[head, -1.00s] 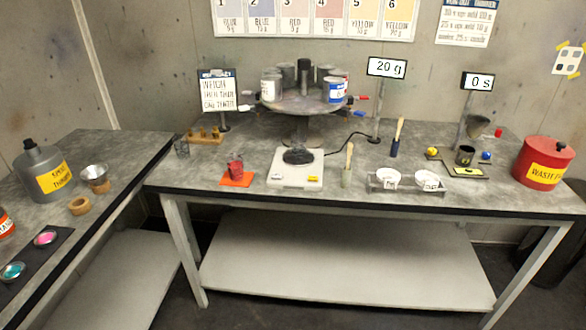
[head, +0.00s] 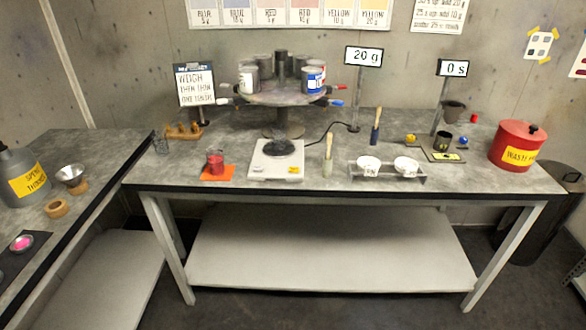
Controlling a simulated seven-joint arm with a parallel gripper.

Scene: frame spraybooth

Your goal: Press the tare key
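A white scale (head: 259,173) stands near the front edge of the middle of the long bench. A dark round dish (head: 279,147) sits on its top. A small yellow key (head: 294,170) shows at the scale's front right corner; its lettering is too small to read, so I cannot tell whether it is the tare key. A cable runs from the scale to a display (head: 364,57) on a post, which reads 20 g. My gripper is not in view.
A red cup (head: 215,165) on an orange mat stands left of the scale. A brush in a jar (head: 328,160) stands close on its right. White bowls (head: 368,163) sit in a rack farther right. A carousel with cans (head: 278,95) stands behind the scale.

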